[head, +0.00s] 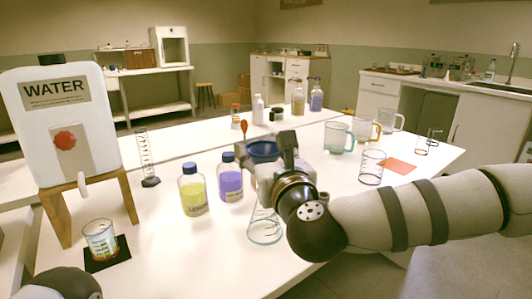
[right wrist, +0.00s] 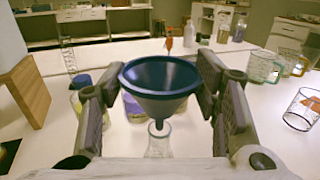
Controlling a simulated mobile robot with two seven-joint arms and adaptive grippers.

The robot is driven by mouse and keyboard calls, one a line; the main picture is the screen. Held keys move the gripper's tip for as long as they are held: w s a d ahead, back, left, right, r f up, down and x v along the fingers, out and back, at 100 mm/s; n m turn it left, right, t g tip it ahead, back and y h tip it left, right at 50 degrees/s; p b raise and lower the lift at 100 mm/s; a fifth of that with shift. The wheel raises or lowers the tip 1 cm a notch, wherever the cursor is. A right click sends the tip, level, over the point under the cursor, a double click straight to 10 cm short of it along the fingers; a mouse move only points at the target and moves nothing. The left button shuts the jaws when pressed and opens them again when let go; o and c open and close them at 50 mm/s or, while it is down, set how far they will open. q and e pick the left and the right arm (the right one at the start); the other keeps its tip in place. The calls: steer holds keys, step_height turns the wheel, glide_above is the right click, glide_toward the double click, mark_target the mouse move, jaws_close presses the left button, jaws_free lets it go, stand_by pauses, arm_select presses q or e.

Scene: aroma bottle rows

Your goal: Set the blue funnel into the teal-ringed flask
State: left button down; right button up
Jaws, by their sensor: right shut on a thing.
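The blue funnel (head: 263,148) is held upright between the fingers of my right gripper (head: 266,158). In the right wrist view the fingers stand on both sides of the funnel (right wrist: 160,78), shut on it, with its wide mouth up. The clear teal-ringed flask (head: 265,231) stands on the table below the gripper; its upper part is partly hidden in the head view. In the right wrist view the flask's neck (right wrist: 160,138) is straight below the funnel's stem. I cannot tell whether the stem tip is inside the mouth or just above it. My left gripper is not in view.
A yellow bottle (head: 192,190) and a purple bottle (head: 230,178) stand close left of the flask. Several glass mugs and beakers, one a beaker (head: 371,167), stand to the right near an orange mat (head: 399,165). A water tank (head: 62,115) stands at left.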

steer(key=shift+f, duration=0.15)
stand_by(0.5)
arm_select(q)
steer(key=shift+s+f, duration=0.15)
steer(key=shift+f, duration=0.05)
arm_select(e)
steer(key=shift+f, duration=0.35)
arm_select(q)
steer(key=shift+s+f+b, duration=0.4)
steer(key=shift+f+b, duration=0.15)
steer(key=shift+b, duration=0.25)
arm_select(e)
steer(key=shift+f, duration=1.05)
steer(key=o, duration=1)
steer(key=v, duration=1.2)
